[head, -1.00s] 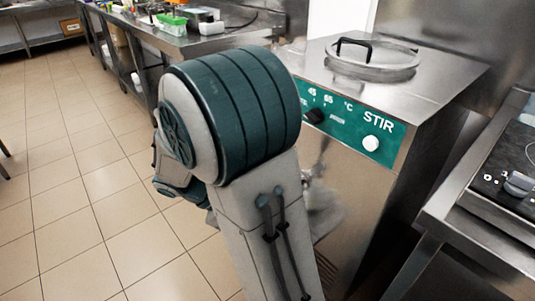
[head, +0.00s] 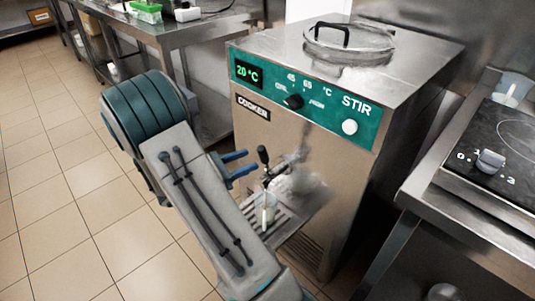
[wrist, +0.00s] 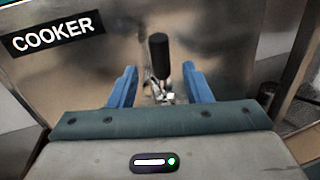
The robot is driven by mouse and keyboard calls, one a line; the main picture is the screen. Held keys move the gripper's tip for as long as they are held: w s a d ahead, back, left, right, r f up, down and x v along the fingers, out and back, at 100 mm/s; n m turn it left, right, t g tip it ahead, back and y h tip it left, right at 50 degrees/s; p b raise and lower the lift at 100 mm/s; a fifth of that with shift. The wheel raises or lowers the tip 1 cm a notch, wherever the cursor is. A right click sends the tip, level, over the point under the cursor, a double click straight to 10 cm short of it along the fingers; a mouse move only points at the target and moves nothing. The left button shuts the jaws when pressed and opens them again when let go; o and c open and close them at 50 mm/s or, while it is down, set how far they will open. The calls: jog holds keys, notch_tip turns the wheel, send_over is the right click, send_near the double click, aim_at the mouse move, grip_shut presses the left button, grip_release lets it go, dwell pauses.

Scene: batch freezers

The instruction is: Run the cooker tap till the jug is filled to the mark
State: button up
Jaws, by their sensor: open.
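The cooker (head: 255,145) is a steel cabinet with a green panel and a display reading 20 °C. Its tap (head: 263,156) has an upright black handle on the front, also in the wrist view (wrist: 159,52). A small clear jug (head: 269,214) stands below the tap on a slotted drip tray (head: 285,222). Its mark and fill level are too small to tell. My gripper (head: 252,162) points at the tap with blue fingers apart and empty. In the wrist view the handle stands beyond and between the fingertips (wrist: 163,76), with no contact clear.
A stir button (head: 349,127) and a black knob (head: 292,102) sit on the panel. A lidded opening (head: 348,42) is on top. A steel counter with a hob (head: 500,150) stands at right, a bench (head: 190,30) behind. Tiled floor at left is free.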

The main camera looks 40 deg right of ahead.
aim_at(266, 162)
jog(key=d, duration=0.2)
jog(key=s+d, duration=0.1)
jog(key=d, duration=0.2)
jog(key=d+b, duration=0.1)
jog(key=d, duration=0.1)
jog(key=shift+s+d, duration=0.2)
jog(key=shift+d, duration=0.2)
grip_shut()
jog(key=shift+a+r, duration=0.1)
